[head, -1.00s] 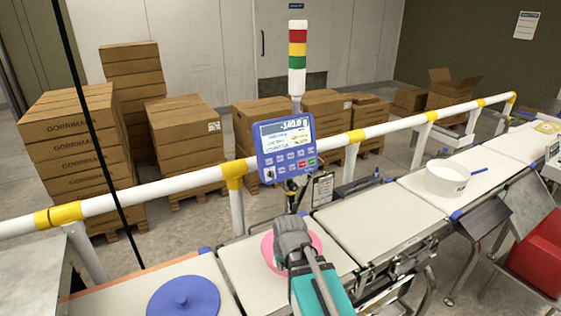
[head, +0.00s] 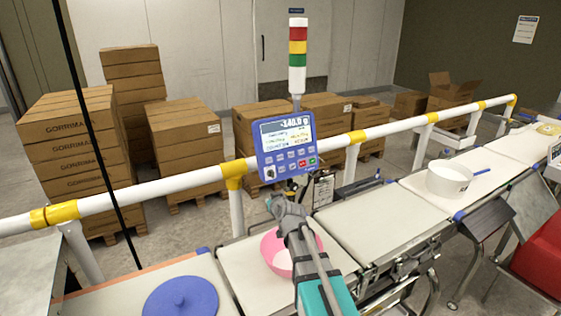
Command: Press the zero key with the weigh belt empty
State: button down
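The blue weighing indicator (head: 286,147) stands on a post behind the belts, with a lit display (head: 287,133) that seems to read about -340.0 g. Below the display are small blue keys, a red key and a green key (head: 312,160); their labels are too small to read, so I cannot tell which is zero. My gripper (head: 276,202) is just below the indicator's lower edge, apparently apart from it. Whether its fingers are open or shut is unclear. The middle belt section (head: 382,222) is bare. A pink bowl (head: 270,246) sits on the belt section left of it, partly hidden by my arm.
A blue round lid (head: 181,298) lies on the left belt, and a white tub (head: 448,180) stands on the right belt. A white and yellow rail (head: 300,151) runs behind the belts. A light tower (head: 298,55) rises behind the indicator. A clipboard (head: 324,188) hangs nearby.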

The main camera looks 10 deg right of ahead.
aim_at(283, 155)
jog(key=w+d+r+m+t+h+b, duration=0.2)
jog(key=w+d+r+m+t+h, duration=0.3)
jog(key=d, duration=0.6)
jog(key=shift+w+r+m+t+h+b, duration=0.35)
jog(key=shift+w+r+t+h, duration=0.65)
jog(key=shift+r+h, duration=1.05)
jog(key=shift+d+r+y, duration=0.1)
jog(key=shift+r+y, duration=0.05)
jog(key=shift+y, duration=0.1)
jog(key=shift+w, duration=0.15)
jog(key=shift+w+a+f+b, duration=0.35)
jog(key=shift+w+f+b, duration=0.05)
jog(key=shift+w, duration=0.9)
jog(key=shift+w+a+f+b, duration=0.4)
jog(key=shift+w+b, duration=0.05)
jog(key=shift+w, duration=0.9)
jog(key=shift+w+a+f+b, duration=0.35)
jog(key=shift+w+f+b, duration=0.05)
jog(key=shift+w, duration=0.9)
jog(key=shift+w+a+f, duration=0.1)
jog(key=shift+w+f, duration=0.05)
jog(key=shift+w, duration=0.25)
jog(key=shift+w+a+f, duration=0.1)
jog(key=shift+w, duration=0.3)
jog(key=shift+s, duration=0.15)
jog(key=shift+s+d+r, duration=0.2)
jog(key=shift+s+r, duration=0.05)
jog(key=shift+s, duration=0.4)
